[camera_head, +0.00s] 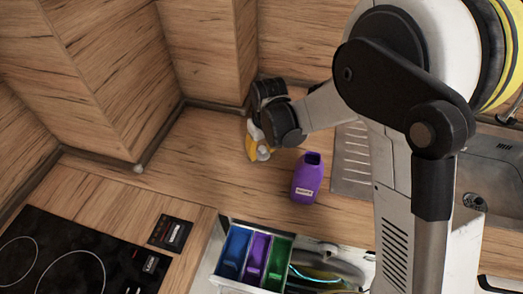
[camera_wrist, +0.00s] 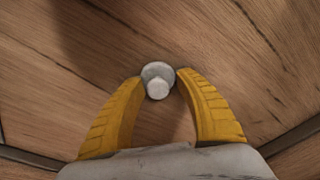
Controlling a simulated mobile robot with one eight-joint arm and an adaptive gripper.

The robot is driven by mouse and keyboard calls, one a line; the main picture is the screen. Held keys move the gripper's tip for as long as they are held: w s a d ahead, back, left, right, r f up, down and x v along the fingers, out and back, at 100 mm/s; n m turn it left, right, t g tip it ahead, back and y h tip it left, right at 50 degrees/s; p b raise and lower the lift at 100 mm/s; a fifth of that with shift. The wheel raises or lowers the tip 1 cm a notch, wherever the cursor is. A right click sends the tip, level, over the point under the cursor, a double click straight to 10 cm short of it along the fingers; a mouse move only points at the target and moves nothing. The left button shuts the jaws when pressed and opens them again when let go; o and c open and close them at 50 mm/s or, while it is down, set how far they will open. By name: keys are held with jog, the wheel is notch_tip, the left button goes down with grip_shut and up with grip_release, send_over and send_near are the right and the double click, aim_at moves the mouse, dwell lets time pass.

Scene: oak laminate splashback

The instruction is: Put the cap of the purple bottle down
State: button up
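The purple bottle (camera_head: 305,182) stands upright on the wooden counter, its dark mouth open and uncapped, with a pale label on its front. The cap (camera_wrist: 157,82) is small, round and light grey, with a narrower knob. It sits between the tips of my gripper's yellow fingers (camera_wrist: 162,76), which meet it on both sides. In the head view the cap (camera_head: 263,154) shows at the tip of my gripper (camera_head: 256,150), to the left of and behind the bottle. The gripper is low over the counter; I cannot tell whether the cap touches the wood.
An open drawer with blue (camera_head: 234,252), purple (camera_head: 256,256) and green (camera_head: 278,262) bins is in front. A black hob (camera_head: 60,260) lies at left. A sink (camera_head: 490,175) with a ribbed drainer (camera_head: 352,165) is at right. Counter left of my gripper is clear.

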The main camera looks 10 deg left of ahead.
aim_at(264, 158)
notch_tip(264, 158, up, 13)
jog(key=s+d+p, duration=0.1)
jog(key=p, duration=0.2)
jog(key=shift+s+f+p, duration=0.15)
jog(key=shift+f+p, duration=0.05)
jog(key=shift+p, duration=0.15)
jog(key=s+d+r+m+t, duration=0.25)
jog(key=s+d+r, duration=0.25)
jog(key=d+r, duration=0.55)
jog(key=s+d+m+t, duration=0.3)
jog(key=s+d+m, duration=0.2)
jog(key=s+d, duration=0.5)
jog(key=d+r, duration=0.1)
jog(key=d, duration=0.3)
jog(key=shift+s+h, duration=0.4)
jog(key=shift+d+t, duration=0.1)
jog(key=shift+t, duration=0.15)
notch_tip(264, 158, down, 6)
jog(key=b, duration=0.6)
jog(key=shift+f, duration=0.15)
